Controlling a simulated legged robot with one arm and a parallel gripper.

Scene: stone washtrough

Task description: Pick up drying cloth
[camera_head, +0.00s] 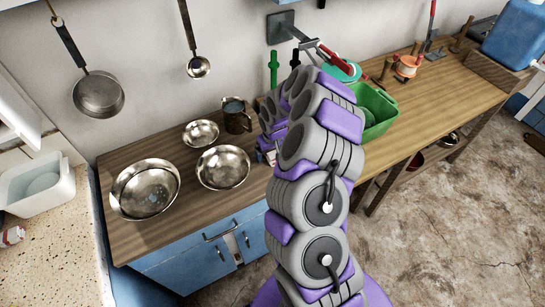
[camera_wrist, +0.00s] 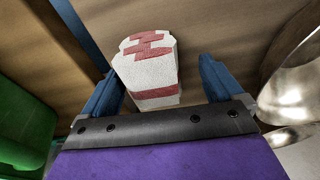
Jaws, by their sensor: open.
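The drying cloth (camera_wrist: 150,68) looks like a white folded or rolled bundle with red markings, on the brown wooden worktop in the wrist view. My gripper (camera_wrist: 158,80) is open, with one blue finger on each side of the cloth. There is a small gap at the left finger and a wider one at the right. The near end of the cloth is hidden behind the dark gripper edge. I cannot tell whether the fingers touch it. In the head view my arm covers most of this spot.
Metal bowls (camera_head: 223,167) and a metal jug (camera_head: 236,116) stand left of my arm on the wooden counter (camera_head: 125,235). A green tub (camera_head: 378,108) stands close on the right. Pans hang on the wall. Wood farther right is partly clear.

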